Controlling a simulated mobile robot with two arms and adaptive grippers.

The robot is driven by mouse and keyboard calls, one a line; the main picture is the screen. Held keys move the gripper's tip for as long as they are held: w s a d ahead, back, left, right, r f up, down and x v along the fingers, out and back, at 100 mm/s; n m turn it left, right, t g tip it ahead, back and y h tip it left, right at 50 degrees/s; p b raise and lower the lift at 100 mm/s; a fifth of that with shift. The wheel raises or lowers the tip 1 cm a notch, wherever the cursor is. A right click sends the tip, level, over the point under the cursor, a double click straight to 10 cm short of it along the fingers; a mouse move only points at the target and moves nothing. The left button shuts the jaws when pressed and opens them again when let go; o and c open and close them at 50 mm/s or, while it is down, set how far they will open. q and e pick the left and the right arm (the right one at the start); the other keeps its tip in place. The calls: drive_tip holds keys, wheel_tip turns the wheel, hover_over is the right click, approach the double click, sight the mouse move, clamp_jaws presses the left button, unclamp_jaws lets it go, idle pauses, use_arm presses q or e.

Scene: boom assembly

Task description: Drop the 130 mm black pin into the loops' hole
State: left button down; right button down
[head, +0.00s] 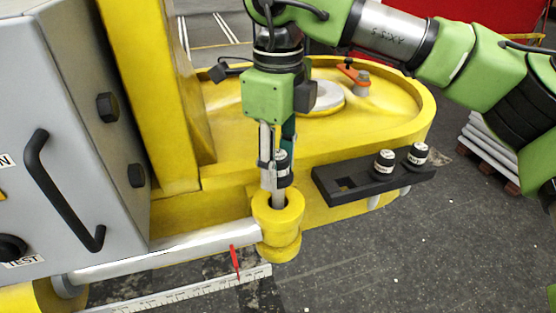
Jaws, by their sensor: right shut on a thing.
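My right gripper (275,165) hangs down over the yellow loops (279,224), shut on the black pin (283,175). The pin is upright, with a black head with a white top and a grey shank below it. The lower end of the shank is at the dark hole in the top of the upper loop; how deep it sits is hard to tell. The loops are stacked at the end of a silver rod (190,241). My left gripper is not in view.
A black holder (330,190) on the right carries two more black-headed pins (384,161) and has an empty square slot. A grey cabinet with a handle (50,180) stands on the left. A red marker (235,262) and a ruler-like strip (190,292) are below the rod.

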drive_tip(key=shift+f+b, duration=2)
drive_tip(key=shift+f, duration=0.75)
drive_tip(key=c, duration=1.3)
unclamp_jaws()
drive_tip(key=shift+o, duration=0.2)
drive_tip(key=shift+r, duration=0.1)
wheel_tip(320, 180, up, 12)
drive_tip(key=shift+f, duration=0.1)
